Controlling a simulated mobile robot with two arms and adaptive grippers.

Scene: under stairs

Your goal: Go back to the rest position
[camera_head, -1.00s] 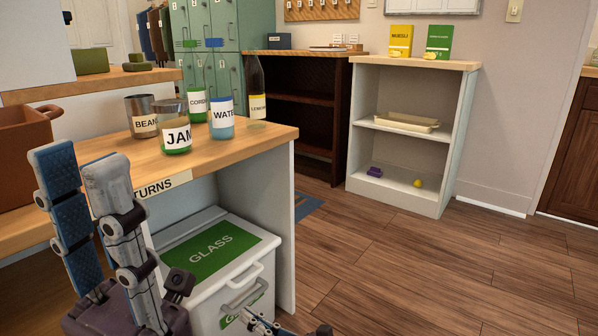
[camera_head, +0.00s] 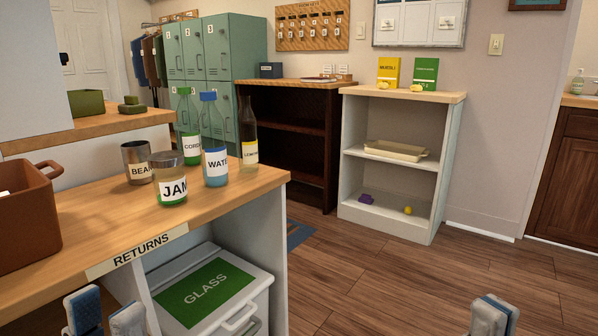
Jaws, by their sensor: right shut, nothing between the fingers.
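My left gripper (camera_head: 106,308) shows at the bottom left, in front of the returns counter (camera_head: 240,187). Its two fingertips stand apart with nothing between them. My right gripper (camera_head: 492,315) shows at the bottom right over the wooden floor. Its fingertips are together and empty. Only the tips of both grippers are in view; the rest is below the picture edge.
The counter bears a jam jar (camera_head: 168,186), a beans can (camera_head: 136,168) and several bottles. Below is a white glass bin (camera_head: 262,291). A brown crate (camera_head: 30,225) stands at left. A white shelf (camera_head: 388,218) stands further back. The floor at right is clear.

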